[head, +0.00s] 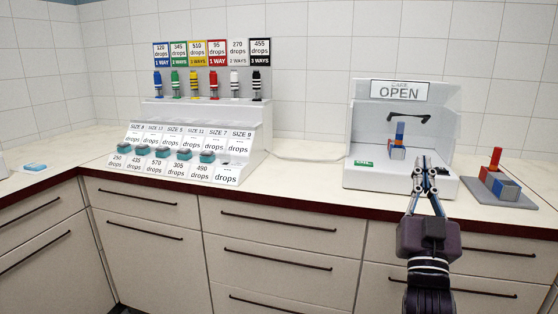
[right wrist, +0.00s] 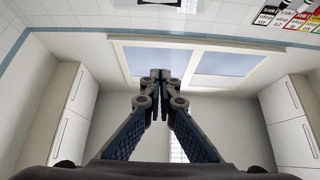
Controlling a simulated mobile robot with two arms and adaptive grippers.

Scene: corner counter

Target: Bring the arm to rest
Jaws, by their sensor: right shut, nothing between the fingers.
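My right gripper (head: 429,168) points up in the head view, in front of the open white cabinet (head: 404,180) marked OPEN. Its fingers are together with nothing between them. In the right wrist view the fingertips (right wrist: 160,78) meet against the ceiling and wall cupboards. My purple right arm comes up from the bottom edge, over the drawer fronts. The left gripper does not show in either view.
Inside the cabinet stand blue and orange blocks (head: 397,147). A grey plate (head: 510,198) with red and blue blocks lies to its right. A tiered white rack (head: 258,148) with coloured bottles and teal pieces stands left.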

